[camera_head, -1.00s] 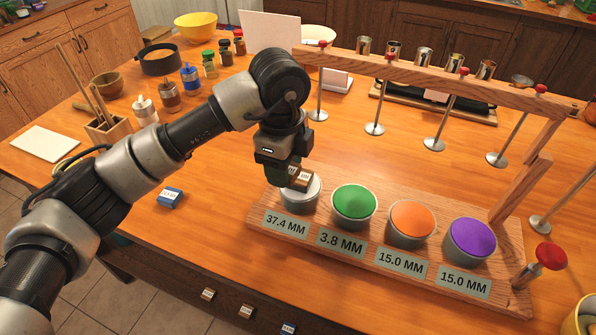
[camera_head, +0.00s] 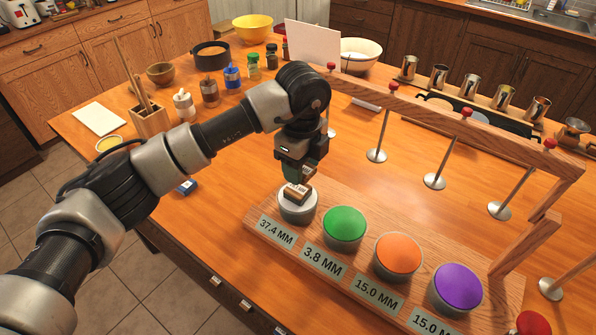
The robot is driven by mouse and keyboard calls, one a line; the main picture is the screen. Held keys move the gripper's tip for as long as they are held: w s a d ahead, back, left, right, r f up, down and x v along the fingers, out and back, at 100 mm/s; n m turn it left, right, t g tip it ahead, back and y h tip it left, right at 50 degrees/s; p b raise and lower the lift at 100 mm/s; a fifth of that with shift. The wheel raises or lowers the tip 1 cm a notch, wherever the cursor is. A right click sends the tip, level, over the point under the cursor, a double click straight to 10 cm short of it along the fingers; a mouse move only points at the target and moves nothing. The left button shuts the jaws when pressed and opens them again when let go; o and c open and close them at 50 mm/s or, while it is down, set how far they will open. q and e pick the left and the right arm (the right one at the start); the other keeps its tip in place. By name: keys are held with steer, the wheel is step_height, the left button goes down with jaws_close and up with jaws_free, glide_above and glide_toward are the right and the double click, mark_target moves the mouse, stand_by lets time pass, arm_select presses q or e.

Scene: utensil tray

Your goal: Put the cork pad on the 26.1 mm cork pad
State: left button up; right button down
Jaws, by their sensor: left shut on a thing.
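My left gripper (camera_head: 296,179) points down over the leftmost grey cylinder (camera_head: 298,210), which has a pale top. It is shut on a small brown cork pad (camera_head: 297,193) with a white label too small to read. The pad is at the cylinder's top; I cannot tell whether it touches, or whether a second pad lies beneath it. My right gripper is not in view.
Green (camera_head: 345,222), orange (camera_head: 398,255) and purple (camera_head: 457,285) topped cylinders stand to the right on the wooden board (camera_head: 262,228). A wooden rail (camera_head: 420,110) with metal rods stands behind. A blue labelled block (camera_head: 187,186) lies left, partly behind my arm.

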arm_select(q)
steer(key=shift+w+a+f, duration=0.3)
steer(key=shift+w+f, duration=0.1)
steer(key=shift+w, duration=0.05)
steer(key=shift+f+p, duration=0.3)
steer(key=shift+f, duration=0.05)
step_height(320, 180, down, 3)
steer(key=shift+f+p, duration=0.1)
steer(key=shift+p, duration=0.5)
steer(key=shift+f, duration=0.25)
steer(key=o, duration=0.9)
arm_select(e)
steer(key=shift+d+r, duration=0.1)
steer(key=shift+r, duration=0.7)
arm_select(q)
steer(key=shift+r, duration=0.2)
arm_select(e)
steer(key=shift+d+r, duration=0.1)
